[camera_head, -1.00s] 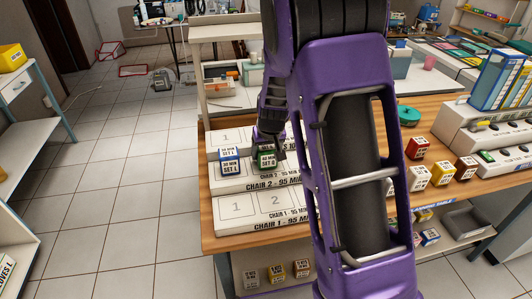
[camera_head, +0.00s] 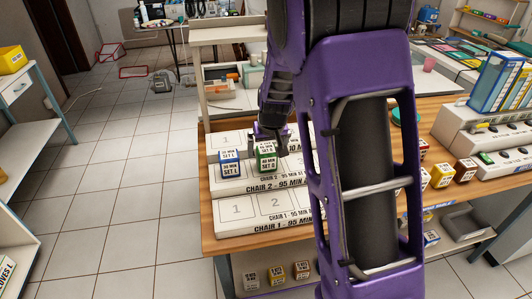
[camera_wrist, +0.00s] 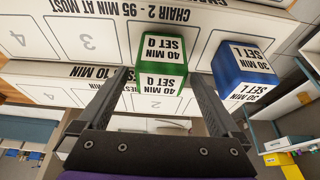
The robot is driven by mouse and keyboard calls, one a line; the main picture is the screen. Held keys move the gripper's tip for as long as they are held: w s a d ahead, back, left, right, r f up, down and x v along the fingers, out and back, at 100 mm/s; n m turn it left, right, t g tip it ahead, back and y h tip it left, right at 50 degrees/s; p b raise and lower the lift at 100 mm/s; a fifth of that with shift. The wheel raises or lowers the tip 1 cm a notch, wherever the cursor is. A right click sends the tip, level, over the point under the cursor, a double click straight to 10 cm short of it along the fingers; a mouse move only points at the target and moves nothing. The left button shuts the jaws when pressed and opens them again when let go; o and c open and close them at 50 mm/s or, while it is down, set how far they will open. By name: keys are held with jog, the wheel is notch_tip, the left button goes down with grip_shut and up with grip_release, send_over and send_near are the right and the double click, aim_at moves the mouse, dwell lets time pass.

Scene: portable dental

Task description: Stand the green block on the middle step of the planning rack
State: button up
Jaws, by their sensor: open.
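The green block (camera_head: 266,160), labelled 40 MIN SET Q, stands upright on the middle step, marked CHAIR 2, of the white planning rack (camera_head: 240,184). It is just right of the blue block in the head view. In the wrist view the green block (camera_wrist: 162,65) appears between the two dark fingertips, with visible gaps on both sides. My gripper (camera_wrist: 160,70) is open and empty. In the head view my gripper (camera_head: 271,135) is just behind and above the block, its fingers partly hidden.
The blue block (camera_head: 230,162), labelled 30 MIN SET L, stands close beside the green block. Red, yellow and dark blocks (camera_head: 442,175) stand on the wooden table (camera_head: 218,243) to the right. The front step (camera_head: 252,208) has empty numbered places.

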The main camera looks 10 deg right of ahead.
jog(key=p+v, duration=0.1)
jog(key=v, duration=0.8)
jog(key=shift+f, duration=0.1)
dwell(1.1)
